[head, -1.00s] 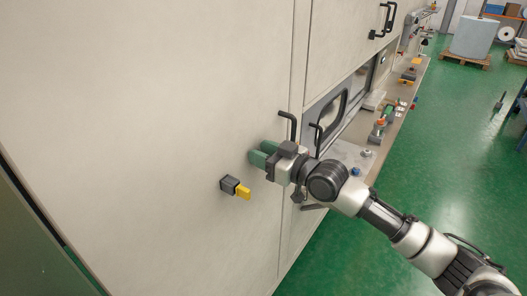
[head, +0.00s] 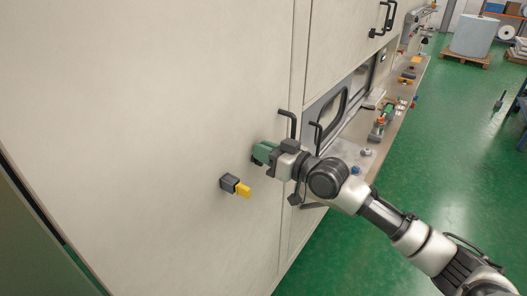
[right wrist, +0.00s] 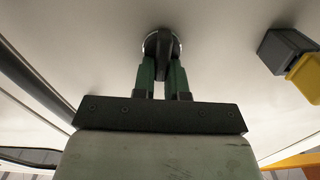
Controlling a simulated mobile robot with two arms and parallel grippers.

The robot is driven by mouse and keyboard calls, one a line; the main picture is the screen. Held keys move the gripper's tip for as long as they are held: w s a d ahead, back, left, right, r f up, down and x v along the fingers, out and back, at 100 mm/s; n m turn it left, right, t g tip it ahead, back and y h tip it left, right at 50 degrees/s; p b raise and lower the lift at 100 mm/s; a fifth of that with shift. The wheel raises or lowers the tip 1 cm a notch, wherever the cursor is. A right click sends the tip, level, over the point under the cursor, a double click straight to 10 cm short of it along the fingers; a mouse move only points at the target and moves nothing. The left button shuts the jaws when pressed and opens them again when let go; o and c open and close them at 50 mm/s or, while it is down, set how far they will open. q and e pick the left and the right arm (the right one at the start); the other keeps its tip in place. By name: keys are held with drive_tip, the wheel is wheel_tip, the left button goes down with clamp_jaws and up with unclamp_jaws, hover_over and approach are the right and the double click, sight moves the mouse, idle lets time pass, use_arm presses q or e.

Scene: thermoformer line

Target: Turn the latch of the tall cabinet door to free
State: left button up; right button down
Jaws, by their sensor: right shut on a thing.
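The tall cabinet door (head: 150,120) is a large pale panel filling the left of the head view. Its latch (right wrist: 163,47) shows in the right wrist view as a dark turn-piece on a round, bright-rimmed base. My right gripper (head: 260,154) is at the door's right part, and its green fingers (right wrist: 162,72) are shut on the latch from both sides. In the head view the latch is hidden behind the fingers. My left gripper is not in view.
A black block (head: 229,183) with a yellow piece (head: 243,190) sticks out of the door below left of the gripper; it is close by in the wrist view too. A black handle (head: 288,124) stands just above the gripper. Green floor (head: 450,150) lies open at right.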

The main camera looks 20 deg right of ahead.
drive_tip(key=shift+w+d+f+m+p, duration=0.15)
drive_tip(key=shift+d+f+m+p, duration=0.2)
drive_tip(key=shift+m, duration=2.25)
drive_tip(key=shift+w+d+f+m+p, duration=0.1)
drive_tip(key=shift+w+f+m+p, duration=0.3)
drive_tip(key=shift+m, duration=2.2)
drive_tip(key=shift+s+d+f+m+p, duration=0.1)
drive_tip(key=shift+d+f+m+p, duration=0.3)
drive_tip(key=shift+m, duration=2.2)
drive_tip(key=shift+a+r, duration=0.1)
drive_tip(key=shift+a, duration=0.05)
drive_tip(key=c, duration=1.2)
unclamp_jaws()
drive_tip(key=shift+w, duration=0.1)
drive_tip(key=shift+o, duration=0.2)
